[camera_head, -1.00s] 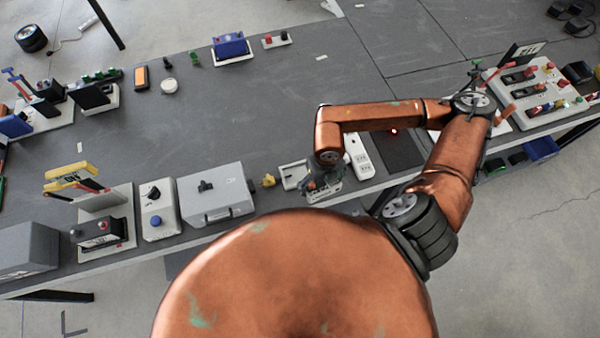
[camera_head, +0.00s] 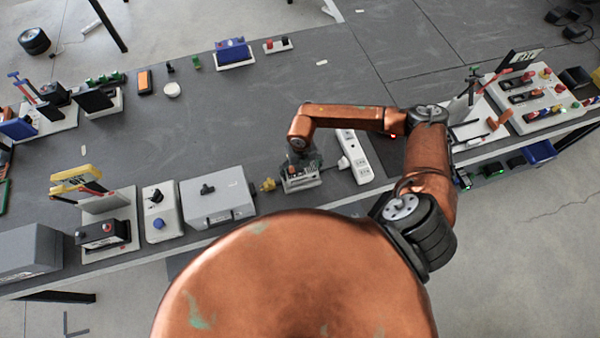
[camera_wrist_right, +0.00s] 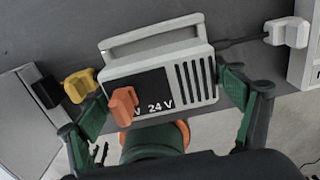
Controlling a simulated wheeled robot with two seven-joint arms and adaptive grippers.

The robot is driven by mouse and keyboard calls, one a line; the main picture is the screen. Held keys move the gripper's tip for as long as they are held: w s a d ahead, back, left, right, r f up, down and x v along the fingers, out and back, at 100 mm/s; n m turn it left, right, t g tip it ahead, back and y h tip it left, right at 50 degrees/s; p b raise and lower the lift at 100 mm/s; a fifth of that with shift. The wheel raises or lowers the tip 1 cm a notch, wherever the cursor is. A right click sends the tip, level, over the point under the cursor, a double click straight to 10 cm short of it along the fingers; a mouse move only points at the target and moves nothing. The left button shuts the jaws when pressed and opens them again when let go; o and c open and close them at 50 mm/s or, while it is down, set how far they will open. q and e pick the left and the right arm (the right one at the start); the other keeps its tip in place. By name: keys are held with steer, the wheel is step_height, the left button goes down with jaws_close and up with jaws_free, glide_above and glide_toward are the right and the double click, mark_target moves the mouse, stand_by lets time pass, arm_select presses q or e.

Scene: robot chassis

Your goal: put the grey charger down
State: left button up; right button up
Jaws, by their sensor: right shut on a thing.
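The grey charger (camera_head: 302,182) is a light grey box with a carrying handle. In the right wrist view the charger (camera_wrist_right: 142,68) shows its black "24 V" label, vent slots and an orange knob (camera_wrist_right: 123,105). My right gripper (camera_head: 299,165) is shut on the charger, with a green finger at each side of it in the right wrist view. The charger is over the table near its front edge; I cannot tell whether its underside touches the table. A dark cable runs from it to a pale plug (camera_wrist_right: 288,33). My left gripper is not in view.
A yellow connector (camera_head: 267,185) and a grey case (camera_head: 220,205) stand close to the left of the charger. A white power strip (camera_head: 354,158) lies to its right. The table (camera_head: 230,125) behind is clear. Its front edge is close.

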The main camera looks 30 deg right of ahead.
mark_target(300, 173)
steer(key=shift+w+f, duration=0.2)
steer(key=shift+w, duration=0.05)
step_height(300, 173, down, 3)
steer(key=shift+w+p, duration=0.15)
steer(key=shift+p, duration=0.25)
steer(key=shift+f, duration=0.15)
steer(key=shift+f, duration=0.2)
steer(key=o, duration=1.6)
